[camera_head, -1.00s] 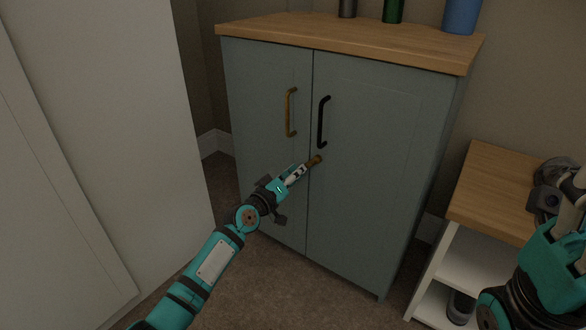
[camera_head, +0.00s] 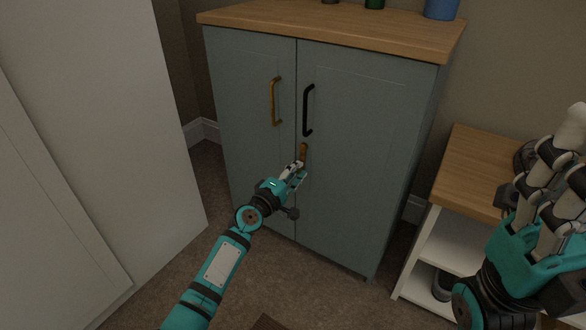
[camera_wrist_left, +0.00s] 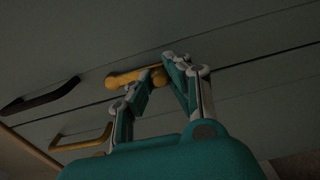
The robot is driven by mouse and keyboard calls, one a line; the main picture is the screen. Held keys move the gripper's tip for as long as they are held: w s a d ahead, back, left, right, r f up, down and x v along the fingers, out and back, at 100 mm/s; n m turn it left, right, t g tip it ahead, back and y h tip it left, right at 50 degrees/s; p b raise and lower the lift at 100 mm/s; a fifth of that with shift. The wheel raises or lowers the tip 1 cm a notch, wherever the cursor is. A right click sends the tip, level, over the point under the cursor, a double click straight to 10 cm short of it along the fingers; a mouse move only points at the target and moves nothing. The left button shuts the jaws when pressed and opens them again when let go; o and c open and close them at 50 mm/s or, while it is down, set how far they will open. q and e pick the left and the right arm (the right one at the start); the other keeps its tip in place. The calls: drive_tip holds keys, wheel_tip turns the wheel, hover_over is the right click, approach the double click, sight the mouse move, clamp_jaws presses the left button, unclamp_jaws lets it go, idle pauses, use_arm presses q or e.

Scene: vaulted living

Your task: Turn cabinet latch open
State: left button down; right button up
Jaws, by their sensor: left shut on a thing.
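The cabinet (camera_head: 363,150) is grey-green with two doors and a wooden top. Its small brass latch (camera_head: 303,151) sits on the right door, just right of the seam and below the black handle. The latch now points nearly straight up and down. My left gripper (camera_head: 298,171) is shut on its lower end. In the left wrist view the latch (camera_wrist_left: 124,78) lies along the seam, with the left fingers (camera_wrist_left: 160,78) around one end. My right gripper (camera_head: 568,165) is raised at the right edge, away from the cabinet; its finger gap is not clear.
A brass handle (camera_head: 275,101) is on the left door and a black handle (camera_head: 308,110) on the right door. A wood-topped white shelf unit (camera_head: 466,175) stands at right, near my right arm. A tall white panel (camera_head: 90,130) is at left.

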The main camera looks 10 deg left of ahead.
idle(0.4)
use_arm(q)
drive_tip(key=c, duration=1.2)
unclamp_jaws()
drive_tip(key=shift+c, duration=0.2)
drive_tip(key=shift+s, duration=0.1)
drive_tip(key=v, duration=1.2)
